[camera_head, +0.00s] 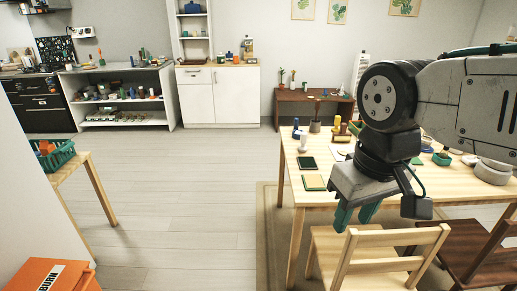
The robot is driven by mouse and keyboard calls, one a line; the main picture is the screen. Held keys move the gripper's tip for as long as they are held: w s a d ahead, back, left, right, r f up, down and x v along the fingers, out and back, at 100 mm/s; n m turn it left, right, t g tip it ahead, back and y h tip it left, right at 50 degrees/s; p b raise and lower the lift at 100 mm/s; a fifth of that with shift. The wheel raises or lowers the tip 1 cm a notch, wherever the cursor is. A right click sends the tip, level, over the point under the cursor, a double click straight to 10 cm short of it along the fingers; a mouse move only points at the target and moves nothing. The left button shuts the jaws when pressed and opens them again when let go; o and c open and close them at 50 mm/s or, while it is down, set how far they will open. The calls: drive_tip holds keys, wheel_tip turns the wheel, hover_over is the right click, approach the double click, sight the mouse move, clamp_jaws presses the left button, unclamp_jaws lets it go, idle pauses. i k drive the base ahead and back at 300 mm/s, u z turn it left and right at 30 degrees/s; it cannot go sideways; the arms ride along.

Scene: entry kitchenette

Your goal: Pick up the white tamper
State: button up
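A small white upright object (303,143), which may be the white tamper, stands near the left edge of the wooden dining table (284,160). It is too small to make out its shape for certain. My gripper (355,215) hangs in front of the table's near edge, pointing down, with its green fingers apart and nothing seen between them. It is to the right of the white object and apart from it. My arm hides part of the table top.
A dark tablet-like item (307,163) and a green flat item (314,182) lie near the white object. A dark pot (315,126) stands behind it. A light wooden chair (385,245) stands at the table's front. Open floor (190,210) lies to the left.

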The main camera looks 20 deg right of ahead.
sight(304, 135)
drive_tip(key=u, duration=0.4)
drive_tip(key=i, duration=3.6)
drive_tip(key=z, duration=2.05)
